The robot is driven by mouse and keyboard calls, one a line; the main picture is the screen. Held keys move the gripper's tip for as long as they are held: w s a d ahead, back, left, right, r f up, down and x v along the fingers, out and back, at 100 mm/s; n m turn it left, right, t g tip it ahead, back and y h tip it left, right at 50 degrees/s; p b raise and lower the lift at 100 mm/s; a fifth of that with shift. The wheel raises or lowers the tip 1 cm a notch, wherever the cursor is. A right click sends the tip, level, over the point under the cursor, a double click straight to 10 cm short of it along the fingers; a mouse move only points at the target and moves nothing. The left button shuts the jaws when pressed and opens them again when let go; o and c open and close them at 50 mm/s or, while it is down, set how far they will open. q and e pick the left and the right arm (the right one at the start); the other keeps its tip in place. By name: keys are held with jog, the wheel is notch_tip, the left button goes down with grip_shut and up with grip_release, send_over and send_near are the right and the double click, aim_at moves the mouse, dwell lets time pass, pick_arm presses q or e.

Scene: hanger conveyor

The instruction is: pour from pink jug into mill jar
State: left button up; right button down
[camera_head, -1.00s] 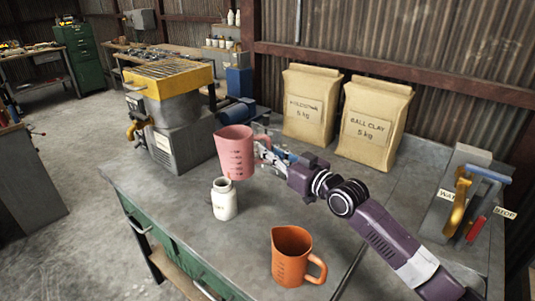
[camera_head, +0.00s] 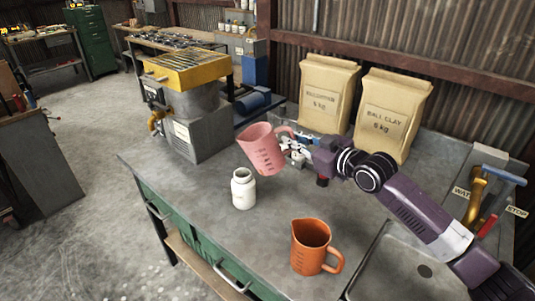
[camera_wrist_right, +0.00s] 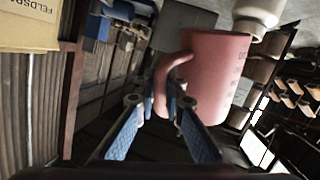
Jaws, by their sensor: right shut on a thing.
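The pink jug (camera_head: 262,150) is held in the air by my right gripper (camera_head: 292,150), which is shut on its handle. The jug is tilted to the left, its rim above and slightly right of the mill jar (camera_head: 243,189). The white mill jar stands upright and open on the bench. No stream of liquid is visible. In the right wrist view the blue fingers (camera_wrist_right: 160,108) close around the handle of the pink jug (camera_wrist_right: 212,80), and the white jar (camera_wrist_right: 258,12) shows at the top edge. My left gripper is not in view.
An orange jug (camera_head: 312,247) stands on the bench (camera_head: 215,225) in front. Two clay bags (camera_head: 392,112) stand at the back. A yellow-topped machine (camera_head: 178,70) is at the left. A sink with tap levers (camera_head: 475,198) is at the right.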

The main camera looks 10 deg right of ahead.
jog(key=shift+d+r, duration=0.1)
jog(key=shift+d, duration=0.05)
jog(key=shift+d+r, duration=0.1)
jog(key=shift+r+p, duration=0.15)
jog(key=shift+p, duration=0.3)
jog(key=shift+s+d+r+n+g+p, duration=0.1)
jog(key=shift+r+n+g+p, duration=0.2)
jog(key=shift+p, duration=0.55)
jog(key=shift+r+p, duration=0.1)
jog(key=shift+p, duration=0.2)
jog(key=shift+a+r+n+h+p, duration=0.2)
jog(key=shift+r+n+h+p, duration=0.2)
jog(key=shift+p, duration=0.85)
jog(key=shift+a+r+n+g+h+p, duration=0.1)
jog(key=shift+r+n+g+h+p, duration=0.3)
jog(key=shift+p, duration=0.85)
